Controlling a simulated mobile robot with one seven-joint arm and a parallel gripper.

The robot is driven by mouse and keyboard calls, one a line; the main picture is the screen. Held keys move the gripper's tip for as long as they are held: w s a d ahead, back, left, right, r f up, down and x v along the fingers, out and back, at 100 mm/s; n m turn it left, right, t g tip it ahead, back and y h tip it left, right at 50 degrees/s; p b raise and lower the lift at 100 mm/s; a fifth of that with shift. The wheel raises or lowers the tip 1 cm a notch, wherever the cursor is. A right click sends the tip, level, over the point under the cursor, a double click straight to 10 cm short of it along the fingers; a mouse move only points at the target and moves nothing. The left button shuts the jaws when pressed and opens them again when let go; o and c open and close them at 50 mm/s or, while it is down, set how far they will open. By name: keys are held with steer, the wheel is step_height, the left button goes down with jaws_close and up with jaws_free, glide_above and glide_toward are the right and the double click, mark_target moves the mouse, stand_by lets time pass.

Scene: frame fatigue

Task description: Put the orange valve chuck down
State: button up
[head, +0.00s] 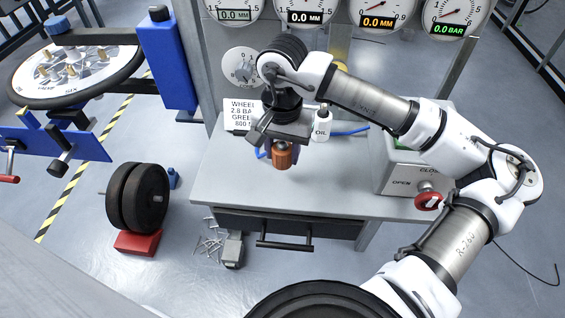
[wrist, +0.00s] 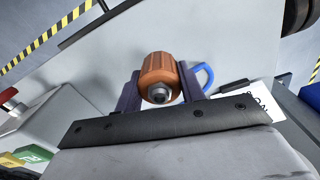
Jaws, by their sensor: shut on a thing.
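The orange valve chuck (head: 282,157) is a ribbed orange cylinder with a metal end. It shows in the head view over the grey workbench (head: 330,188). In the wrist view the chuck (wrist: 160,76) sits between the two dark fingers of my gripper (wrist: 160,88), with its metal end facing the camera. My gripper (head: 281,148) is shut on it. A blue hose (wrist: 206,76) shows beside the chuck. I cannot tell whether the chuck touches the bench top.
A white oil bottle (head: 321,124) and a text card (head: 242,114) stand behind the gripper. A grey box with a red knob (head: 428,200) is at the bench's right. The bench front is clear. A black wheel (head: 138,196) stands on the floor at left.

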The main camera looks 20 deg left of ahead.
mark_target(282, 146)
step_height(282, 146, down, 6)
steer(key=shift+r+p, duration=0.1)
steer(key=shift+p, duration=0.45)
steer(key=shift+f+b, duration=0.3)
steer(key=o, duration=1.2)
steer(key=shift+r, duration=0.1)
step_height(282, 146, up, 12)
steer(key=b, duration=0.2)
steer(key=shift+r+b, duration=0.15)
steer(key=shift+b, duration=0.15)
